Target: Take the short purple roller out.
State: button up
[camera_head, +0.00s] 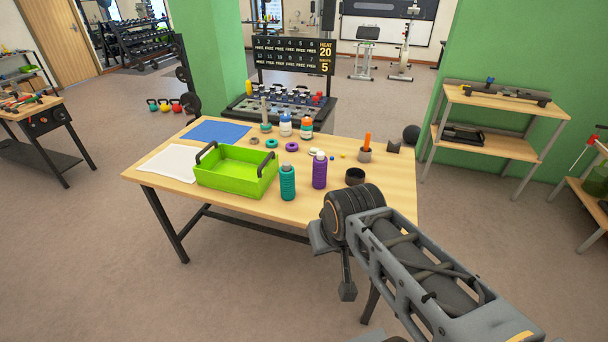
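A purple cylinder (319,171) with a paler top stands upright on the wooden table, right of the green tray. It looks like a bottle or a roller; I cannot tell which. A teal cylinder (287,183) of similar size stands just left of it, nearer me. A flat purple ring (292,146) lies farther back. My arm reaches in from the lower right, its dark joint at the table's front right. Grey parts hang below that joint, but I cannot make out gripper fingers or anything held. The purple cylinder stands apart from my arm.
The green tray (232,185) with dark handles looks empty. A white sheet (174,164) and blue mat (217,131) lie at left. A dark cup (355,177) and a holder with an orange stick (367,141) stand at right. Bottles (285,126) stand at the back.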

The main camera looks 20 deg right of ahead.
aim_at(319, 167)
jog(key=u, duration=0.4)
jog(key=i, duration=1.45)
jog(key=z, duration=0.75)
